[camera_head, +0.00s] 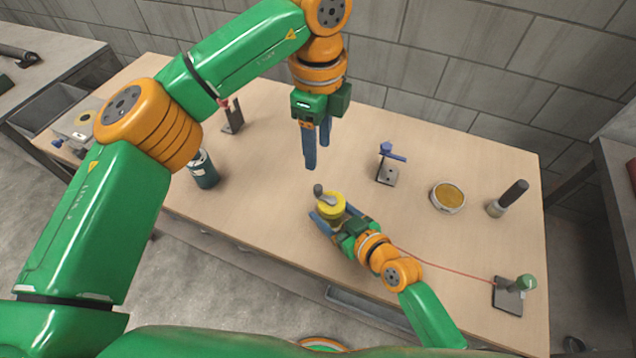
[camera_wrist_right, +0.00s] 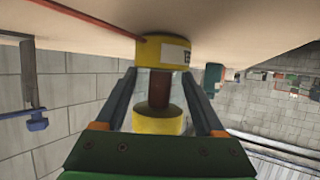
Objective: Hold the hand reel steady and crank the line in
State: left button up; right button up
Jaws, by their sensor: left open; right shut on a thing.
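The hand reel (camera_head: 331,205) is yellow with a grey crank knob (camera_head: 318,190) on its upper left. It also shows in the right wrist view (camera_wrist_right: 165,50), with two yellow flanges and a dark middle. My right gripper (camera_head: 322,222) is shut on the reel, one finger on either side of it. A thin red line (camera_head: 440,266) runs from the reel to a post on a dark base (camera_head: 508,297) at the right. My left gripper (camera_head: 316,150) is open and empty, pointing down above the table, up and left of the crank knob and apart from it.
The wooden table (camera_head: 270,215) also holds a blue-handled clamp stand (camera_head: 388,168), a round tin with an amber top (camera_head: 447,197), a dark-handled tool (camera_head: 510,197), a dark teal can (camera_head: 203,168) and a small red-topped stand (camera_head: 232,116).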

aim_at(318, 187)
pick_arm(q)
jog(key=shift+n, duration=0.3)
notch_tip(318, 187, down, 12)
jog(key=shift+f, duration=0.1)
grip_shut()
